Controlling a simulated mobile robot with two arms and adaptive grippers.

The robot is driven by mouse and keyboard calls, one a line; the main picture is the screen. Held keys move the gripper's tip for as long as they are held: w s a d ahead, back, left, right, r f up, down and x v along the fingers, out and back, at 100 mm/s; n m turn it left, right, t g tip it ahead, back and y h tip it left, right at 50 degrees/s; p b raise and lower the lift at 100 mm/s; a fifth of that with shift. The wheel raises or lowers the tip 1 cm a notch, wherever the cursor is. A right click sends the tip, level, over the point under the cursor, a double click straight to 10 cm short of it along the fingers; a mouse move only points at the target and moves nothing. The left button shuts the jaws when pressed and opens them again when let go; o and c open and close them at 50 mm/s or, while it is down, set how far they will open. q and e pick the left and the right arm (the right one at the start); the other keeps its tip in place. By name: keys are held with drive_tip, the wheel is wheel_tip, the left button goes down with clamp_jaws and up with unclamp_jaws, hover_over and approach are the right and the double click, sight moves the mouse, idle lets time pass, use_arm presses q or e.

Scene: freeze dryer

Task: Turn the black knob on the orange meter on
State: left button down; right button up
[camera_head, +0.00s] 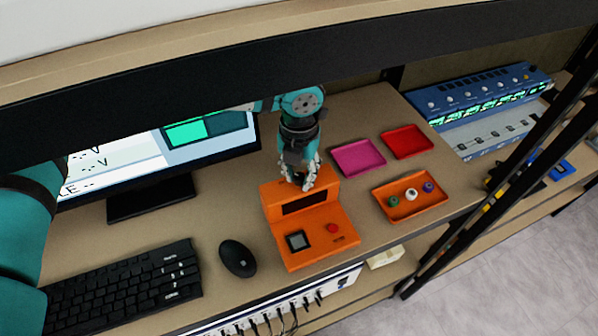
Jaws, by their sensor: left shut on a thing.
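The orange meter (340,256) stands on the desk in the middle of the view. Its front slope has a dark square part (297,240) and a red button (333,228), with a dark window (305,203) above them. My left gripper (305,183) points down at the meter's top edge. Its fingers are shut on a small dark part there, which looks like the black knob. The fingers mostly hide it, so I cannot see how it is turned. My right gripper is not in view.
A monitor (150,185), keyboard (122,288) and mouse (237,258) are left of the meter. A pink tray (358,157), a red tray (407,141) and an orange tray (418,208) with small round items are on its right. A dark shelf beam (300,55) crosses above.

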use_arm(q)
drive_tip(key=shift+f+b, duration=0.2)
drive_tip(key=shift+b, duration=0.45)
drive_tip(key=m+b, duration=0.9)
drive_tip(key=b, duration=0.5)
drive_tip(key=shift+m, duration=0.3)
drive_tip(key=m+b, duration=0.2)
drive_tip(key=shift+m, duration=0.3)
drive_tip(key=shift+r+m+b, duration=0.2)
drive_tip(key=shift+m+b, duration=0.75)
drive_tip(key=shift+m, duration=0.85)
drive_tip(key=c, duration=1.1)
unclamp_jaws()
